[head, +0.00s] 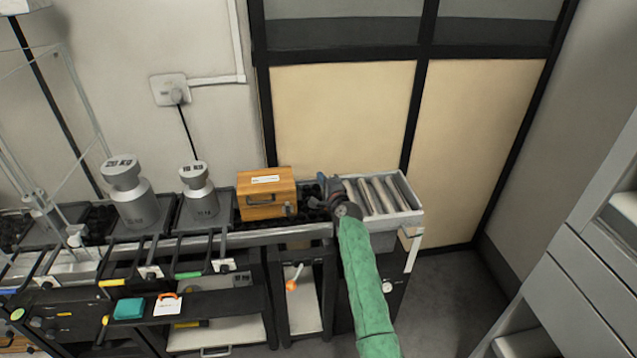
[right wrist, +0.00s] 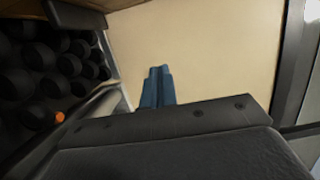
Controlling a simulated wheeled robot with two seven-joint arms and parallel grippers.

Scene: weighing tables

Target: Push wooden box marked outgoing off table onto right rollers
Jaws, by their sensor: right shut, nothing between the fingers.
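A wooden box (head: 267,199) with a white label on its lid and a dark handle on its front stands on the table, left of the right rollers. The label is too small to read. The right rollers (head: 383,195) lie in a grey frame at the table's right end and are partly hidden by my right arm. My right gripper (head: 323,188) is shut and empty, between the box and the rollers, close to the box's right side. I cannot tell whether it touches the box. Its blue fingers (right wrist: 156,86) show together in the right wrist view. My left gripper is not in view.
A large metal weight (head: 132,195) and a smaller one (head: 199,196) stand left of the box. A dark studded surface (right wrist: 50,70) shows in the right wrist view. A teal block (head: 129,308) lies on a lower shelf. Grey drawers (head: 590,270) stand at the right.

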